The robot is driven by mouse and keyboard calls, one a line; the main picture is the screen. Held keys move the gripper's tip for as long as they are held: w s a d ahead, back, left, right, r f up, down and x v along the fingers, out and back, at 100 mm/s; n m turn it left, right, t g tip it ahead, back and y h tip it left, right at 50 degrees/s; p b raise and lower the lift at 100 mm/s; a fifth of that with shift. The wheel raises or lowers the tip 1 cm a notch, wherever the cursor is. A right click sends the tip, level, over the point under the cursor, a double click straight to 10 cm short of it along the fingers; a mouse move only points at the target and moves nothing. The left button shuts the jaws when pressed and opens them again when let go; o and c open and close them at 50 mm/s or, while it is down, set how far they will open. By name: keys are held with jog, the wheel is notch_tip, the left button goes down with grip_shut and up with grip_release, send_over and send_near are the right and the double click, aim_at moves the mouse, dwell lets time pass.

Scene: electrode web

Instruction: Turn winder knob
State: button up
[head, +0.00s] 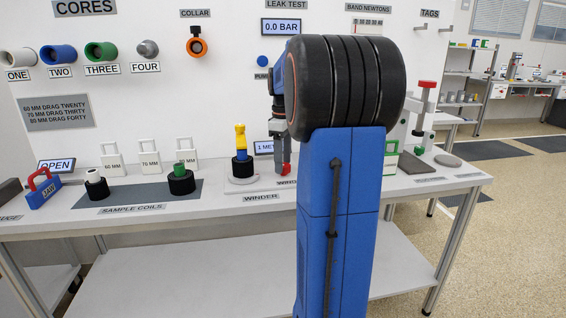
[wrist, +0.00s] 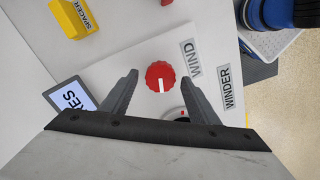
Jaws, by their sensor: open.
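The winder knob (wrist: 160,77) is a round red dial with a white pointer line, on a pale plate beside the WIND label (wrist: 192,58). In the wrist view my gripper (wrist: 161,74) is open, with one finger on each side of the knob and a visible gap to both. I cannot tell how far above the knob the fingertips are. In the head view my gripper (head: 281,148) points down at the winder (head: 241,184), whose turntable carries a black coil and a yellow part. My arm hides the winder's right side.
The metre display (head: 264,148) stands behind the winder and shows in the wrist view (wrist: 73,100). A yellow spacer (wrist: 76,16) lies beyond the plate. Sample coils (head: 181,181) stand to the left. The table (head: 215,219) is clear in front.

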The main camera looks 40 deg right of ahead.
jog(key=shift+f, duration=0.4)
jog(key=shift+c, duration=0.2)
jog(key=c, duration=1)
